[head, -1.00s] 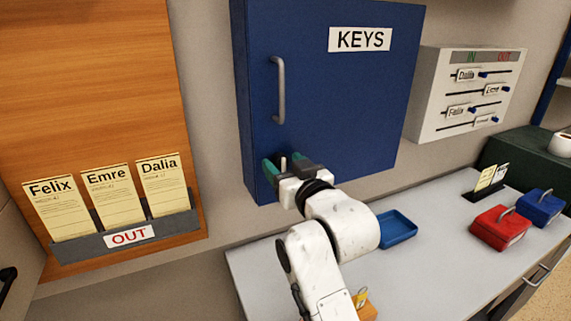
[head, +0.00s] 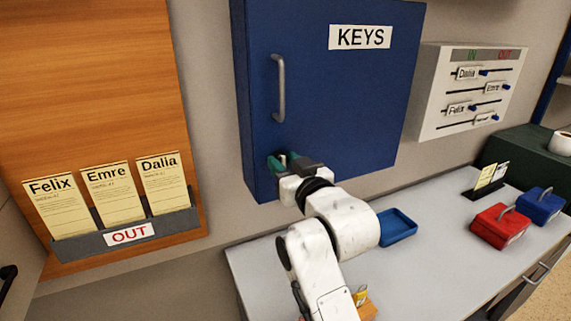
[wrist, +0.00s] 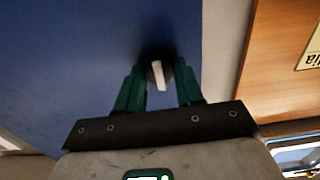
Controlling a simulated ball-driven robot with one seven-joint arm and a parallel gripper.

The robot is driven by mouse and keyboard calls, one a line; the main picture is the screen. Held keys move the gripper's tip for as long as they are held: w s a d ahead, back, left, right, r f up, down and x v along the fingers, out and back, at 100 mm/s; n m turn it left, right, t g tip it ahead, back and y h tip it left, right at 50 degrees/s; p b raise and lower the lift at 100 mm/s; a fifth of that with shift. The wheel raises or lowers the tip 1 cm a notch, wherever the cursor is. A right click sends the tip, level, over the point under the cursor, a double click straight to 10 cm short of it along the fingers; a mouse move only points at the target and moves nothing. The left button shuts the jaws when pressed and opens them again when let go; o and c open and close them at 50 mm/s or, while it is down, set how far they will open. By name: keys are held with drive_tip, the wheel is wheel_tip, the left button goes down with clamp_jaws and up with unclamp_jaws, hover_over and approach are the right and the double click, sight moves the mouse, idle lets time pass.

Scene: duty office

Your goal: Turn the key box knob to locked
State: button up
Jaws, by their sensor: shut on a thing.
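The key box (head: 340,105) is a blue wall cabinet with a white KEYS label (head: 360,38) and a grey vertical handle (head: 279,88). Its door is closed. The knob (wrist: 158,74) sits low on the door, with a pale bar on a dark round base. In the wrist view the bar points nearly up and down the picture, slightly tilted. My gripper (head: 283,162) is at the lower left of the door, its green fingers shut on the knob from both sides. In the head view the fingers mostly hide the knob. I see no lock marking around it.
A wooden board (head: 90,90) with an OUT card rack (head: 125,236) hangs at the left. A white IN/OUT slider board (head: 440,120) is at the right. The counter below holds a blue tray (head: 397,227), a red box (head: 500,226) and a blue box (head: 541,206).

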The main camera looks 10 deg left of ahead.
drive_tip(key=shift+n, duration=0.3)
drive_tip(key=n+b, duration=0.2)
drive_tip(key=shift+f+n, duration=0.15)
drive_tip(key=shift+n, duration=0.25)
drive_tip(key=n+b, duration=0.2)
drive_tip(key=n, duration=0.3)
drive_tip(key=shift+n, duration=0.3)
drive_tip(key=n+b, duration=0.1)
drive_tip(key=n, duration=0.3)
drive_tip(key=n+b, duration=0.1)
drive_tip(key=n, duration=0.3)
drive_tip(key=shift+a+n, duration=0.1)
drive_tip(key=shift+n, duration=0.2)
drive_tip(key=shift+s+b, duration=0.1)
drive_tip(key=shift+b, duration=0.2)
drive_tip(key=o, duration=1)
drive_tip(key=shift+o, duration=0.2)
